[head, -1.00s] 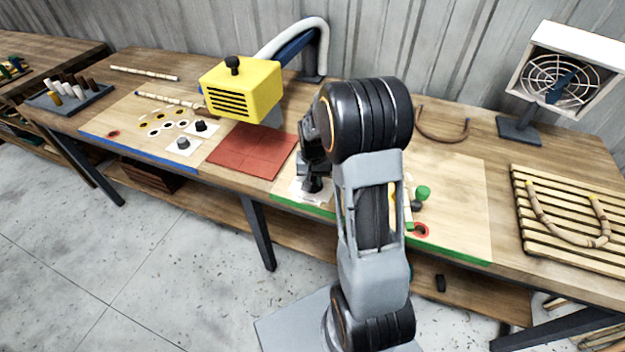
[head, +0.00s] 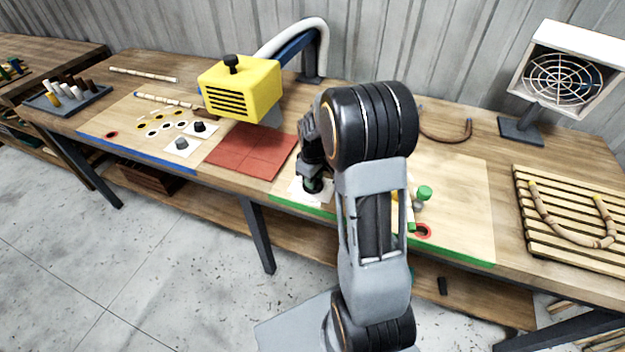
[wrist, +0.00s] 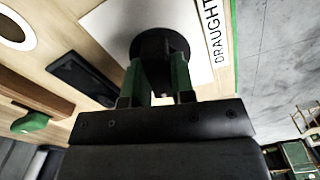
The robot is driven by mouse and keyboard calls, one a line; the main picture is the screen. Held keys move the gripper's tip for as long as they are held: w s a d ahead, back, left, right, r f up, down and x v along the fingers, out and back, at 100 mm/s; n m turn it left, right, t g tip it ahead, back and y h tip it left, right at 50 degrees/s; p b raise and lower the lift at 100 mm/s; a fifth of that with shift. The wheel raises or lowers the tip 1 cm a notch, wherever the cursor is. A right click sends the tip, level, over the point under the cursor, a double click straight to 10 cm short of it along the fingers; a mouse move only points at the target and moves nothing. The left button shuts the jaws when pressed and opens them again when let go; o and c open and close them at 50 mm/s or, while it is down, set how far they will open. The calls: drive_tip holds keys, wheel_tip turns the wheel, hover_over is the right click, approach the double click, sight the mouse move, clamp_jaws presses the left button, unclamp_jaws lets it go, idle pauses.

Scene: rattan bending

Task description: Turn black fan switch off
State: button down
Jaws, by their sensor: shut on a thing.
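The black round switch knob (wrist: 152,44) sits on a white plate (wrist: 108,28) marked "DRAUGHT" in the wrist view. My gripper (wrist: 160,75) is shut on this knob, with one green finger on each side of it. In the head view my gripper (head: 312,184) is low over the white plate (head: 296,193) near the green-edged front of the bench; the arm partly hides it. The fan (head: 562,78) stands at the back right in a white housing with a round wire guard.
A red mat (head: 252,150) lies left of my gripper. A yellow box (head: 240,90) hangs above the bench. A grey knob (head: 181,143) and another black knob (head: 199,127) sit further left. A slatted rack (head: 570,245) with bent rattan is at the right.

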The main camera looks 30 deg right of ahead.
drive_tip(key=shift+n, duration=1.6)
drive_tip(key=c, duration=1)
unclamp_jaws()
drive_tip(key=shift+o, duration=0.2)
wheel_tip(320, 180, up, 14)
drive_tip(key=shift+f, duration=0.1)
